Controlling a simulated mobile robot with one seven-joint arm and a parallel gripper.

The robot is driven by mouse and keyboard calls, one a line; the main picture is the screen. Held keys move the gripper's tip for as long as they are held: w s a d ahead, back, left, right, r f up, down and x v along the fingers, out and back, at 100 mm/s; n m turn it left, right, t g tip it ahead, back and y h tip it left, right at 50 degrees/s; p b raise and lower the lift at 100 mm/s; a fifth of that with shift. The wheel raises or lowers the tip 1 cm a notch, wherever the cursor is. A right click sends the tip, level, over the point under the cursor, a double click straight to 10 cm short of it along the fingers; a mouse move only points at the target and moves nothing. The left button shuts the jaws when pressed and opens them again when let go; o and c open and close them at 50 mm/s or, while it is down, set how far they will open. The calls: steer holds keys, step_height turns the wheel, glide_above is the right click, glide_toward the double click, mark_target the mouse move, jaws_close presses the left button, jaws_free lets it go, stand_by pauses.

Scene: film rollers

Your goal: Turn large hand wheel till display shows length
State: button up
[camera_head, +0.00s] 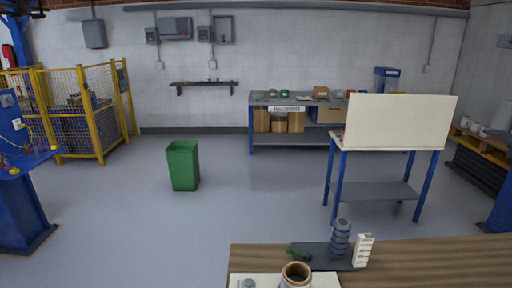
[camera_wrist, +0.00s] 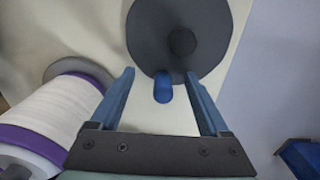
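In the wrist view, a dark grey disc-shaped hand wheel (camera_wrist: 160,35) with a round black hub (camera_wrist: 182,41) is mounted on a cream panel (camera_wrist: 240,12). A short blue handle (camera_wrist: 163,88) sticks out near its lower rim. My gripper (camera_wrist: 160,73) is open, with one blue finger on each side of the handle. Gaps show between the fingers and the handle, and the fingertips lie near the wheel's lower edge. I see no readable display in either view. My gripper is not in the head view, and I cannot make out the hand wheel there.
A white film roll (camera_wrist: 62,115) with a purple edge lies close left of my gripper. In the head view, a cream board (camera_head: 400,122) stands on a blue-legged table. A wooden table (camera_head: 430,262) with small parts is in front. A green bin (camera_head: 183,165) stands on open floor.

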steer(key=shift+o, duration=1.2)
steer(key=shift+w, duration=0.1)
steer(key=shift+r, duration=0.15)
step_height(320, 180, up, 7)
steer(key=p, duration=0.7)
